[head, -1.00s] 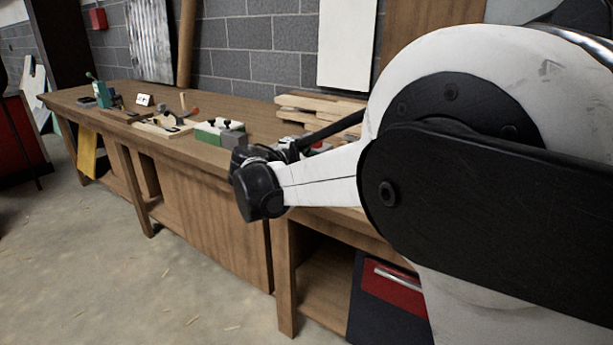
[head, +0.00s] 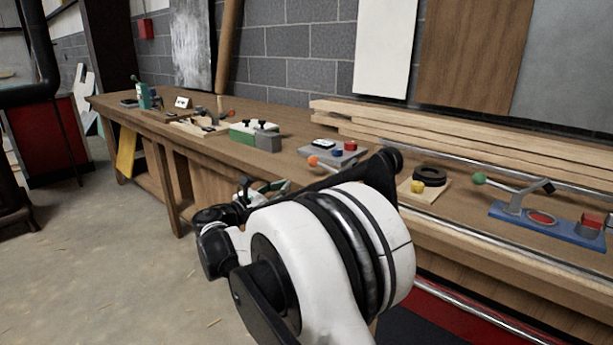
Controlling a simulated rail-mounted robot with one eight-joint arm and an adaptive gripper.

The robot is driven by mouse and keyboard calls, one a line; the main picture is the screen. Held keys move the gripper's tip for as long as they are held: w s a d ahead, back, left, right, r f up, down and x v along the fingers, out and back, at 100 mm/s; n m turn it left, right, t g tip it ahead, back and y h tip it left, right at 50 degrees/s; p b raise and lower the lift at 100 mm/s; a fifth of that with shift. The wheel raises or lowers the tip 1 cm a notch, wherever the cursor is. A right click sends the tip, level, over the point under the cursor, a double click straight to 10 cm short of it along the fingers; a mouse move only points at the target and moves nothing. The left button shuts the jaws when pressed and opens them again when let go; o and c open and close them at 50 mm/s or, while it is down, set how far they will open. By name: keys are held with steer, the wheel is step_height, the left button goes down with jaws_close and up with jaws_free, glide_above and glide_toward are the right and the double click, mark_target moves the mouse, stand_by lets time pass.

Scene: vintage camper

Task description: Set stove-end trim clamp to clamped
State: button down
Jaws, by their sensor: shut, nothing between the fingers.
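A toggle clamp with a blue base (head: 548,226), a grey lever and a green ball knob lies on the bench at the right. Its lever slants up and left to the knob, and a red block sits at its right end. Another lever with an orange ball knob (head: 314,161) shows at mid-bench, partly behind my arm. I cannot tell which is the stove-end trim clamp, or whether either is clamped. The dark end of my arm with my gripper (head: 222,222) is in front of the bench, apart from both levers. Its fingers are hard to make out.
The long wooden bench (head: 190,140) holds a green and grey vise-like block (head: 262,138), a panel with coloured buttons (head: 334,148), a yellow knob on a board (head: 420,186) and stacked planks (head: 450,145). A black stove pipe (head: 48,50) stands at far left.

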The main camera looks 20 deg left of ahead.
mark_target(307, 179)
steer(key=b+x, duration=0.2)
steer(key=x, duration=0.7)
steer(key=shift+w+d, duration=0.1)
steer(key=shift+w, duration=0.1)
steer(key=shift+w+d+b, duration=0.1)
steer(key=shift+w+b, duration=0.2)
steer(key=shift+d+r, duration=0.1)
